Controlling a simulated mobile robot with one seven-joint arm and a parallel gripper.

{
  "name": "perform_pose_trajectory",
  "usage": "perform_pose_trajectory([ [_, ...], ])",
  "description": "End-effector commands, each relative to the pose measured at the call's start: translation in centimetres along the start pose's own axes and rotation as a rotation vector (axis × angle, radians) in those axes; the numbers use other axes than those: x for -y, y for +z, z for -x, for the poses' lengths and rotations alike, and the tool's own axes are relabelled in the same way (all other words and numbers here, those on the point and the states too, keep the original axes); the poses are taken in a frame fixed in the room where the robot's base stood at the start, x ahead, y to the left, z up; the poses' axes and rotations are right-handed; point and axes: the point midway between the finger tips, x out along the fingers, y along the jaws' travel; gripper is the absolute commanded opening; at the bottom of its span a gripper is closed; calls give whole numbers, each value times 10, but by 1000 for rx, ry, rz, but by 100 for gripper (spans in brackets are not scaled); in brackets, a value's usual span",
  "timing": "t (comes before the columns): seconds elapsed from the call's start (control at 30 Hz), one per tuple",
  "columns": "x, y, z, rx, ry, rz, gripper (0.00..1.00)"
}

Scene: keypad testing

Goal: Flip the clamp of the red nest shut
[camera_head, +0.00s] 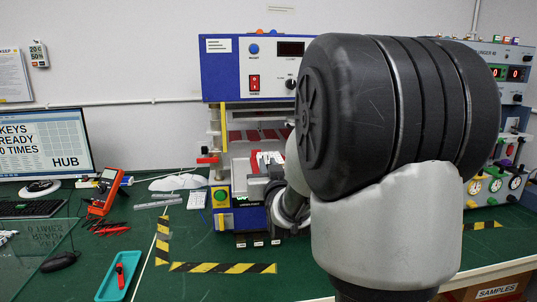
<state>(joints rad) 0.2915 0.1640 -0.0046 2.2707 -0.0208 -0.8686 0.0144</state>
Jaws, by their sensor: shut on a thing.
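The red nest (255,162) shows as a small red and white patch inside the blue and white press, above its lower bed. My gripper (262,184) is in front of it, low in the press opening, and is shut on a small part there that looks like the clamp. The fingertips and most of the clamp are too small and too covered to see clearly, so I cannot tell the clamp's angle. My dark and white arm (395,120) hides the right side of the press.
The press (226,75) has a red switch and a green button (221,195). A blue tray (118,276) with a red tool, an orange meter (107,190) and a monitor (42,142) are at left. Yellow-black tape (222,267) marks the green bench. A gauge panel (495,183) stands at right.

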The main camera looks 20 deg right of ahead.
Motion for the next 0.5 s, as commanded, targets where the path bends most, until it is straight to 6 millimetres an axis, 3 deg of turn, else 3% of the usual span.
perform_pose_trajectory([
  [0.03,0,-14,-2,44,-1,1,0],
  [0.5,0,-26,-20,491,0,1,0],
])
